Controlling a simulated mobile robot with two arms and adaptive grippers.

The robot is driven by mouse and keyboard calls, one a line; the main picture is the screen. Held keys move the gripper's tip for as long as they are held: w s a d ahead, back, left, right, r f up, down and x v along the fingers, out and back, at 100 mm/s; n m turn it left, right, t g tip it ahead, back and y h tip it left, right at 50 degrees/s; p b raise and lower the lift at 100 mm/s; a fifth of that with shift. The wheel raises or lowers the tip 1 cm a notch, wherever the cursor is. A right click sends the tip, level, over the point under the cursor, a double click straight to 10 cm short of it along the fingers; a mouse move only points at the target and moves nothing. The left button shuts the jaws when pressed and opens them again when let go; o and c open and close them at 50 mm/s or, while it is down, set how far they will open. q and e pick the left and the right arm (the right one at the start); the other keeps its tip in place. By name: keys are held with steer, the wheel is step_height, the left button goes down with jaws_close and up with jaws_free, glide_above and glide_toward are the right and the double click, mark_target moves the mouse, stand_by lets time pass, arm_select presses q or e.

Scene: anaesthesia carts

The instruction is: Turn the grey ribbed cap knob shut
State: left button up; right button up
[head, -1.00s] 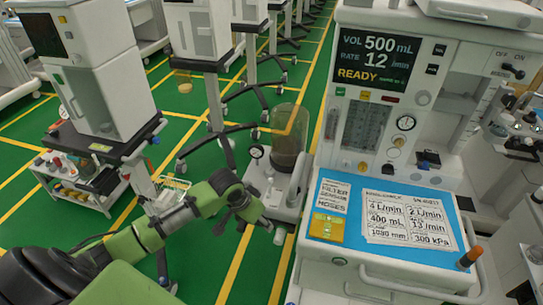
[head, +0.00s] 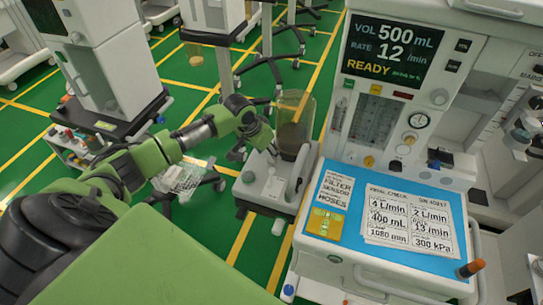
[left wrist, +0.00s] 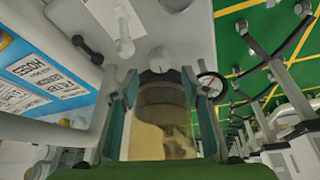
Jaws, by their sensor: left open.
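A small grey cap knob (left wrist: 160,59) shows in the left wrist view, just beyond the clear canister and between my fingertips; its ribs are too small to make out. My left gripper (left wrist: 160,82) is open, with one finger on each side of the picture's middle. Contact with the knob cannot be told. In the head view my left gripper (head: 258,141) is at the left side of the canister (head: 291,128) and hides the cap knob. My right gripper is not in view.
A round grey knob (head: 248,177) sits on the white ledge in front of the canister. A gauge (left wrist: 210,84) is close to one finger. The machine's blue panel (head: 330,230) stands to the right.

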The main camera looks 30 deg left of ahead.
mark_target(271, 160)
arm_select(q)
steer(key=x, duration=0.3)
steer(key=shift+w+f, duration=0.15)
steer(key=shift+f, duration=0.15)
steer(key=shift+w+f, duration=0.25)
steer(key=shift+f, duration=0.4)
steer(key=c, duration=1.1)
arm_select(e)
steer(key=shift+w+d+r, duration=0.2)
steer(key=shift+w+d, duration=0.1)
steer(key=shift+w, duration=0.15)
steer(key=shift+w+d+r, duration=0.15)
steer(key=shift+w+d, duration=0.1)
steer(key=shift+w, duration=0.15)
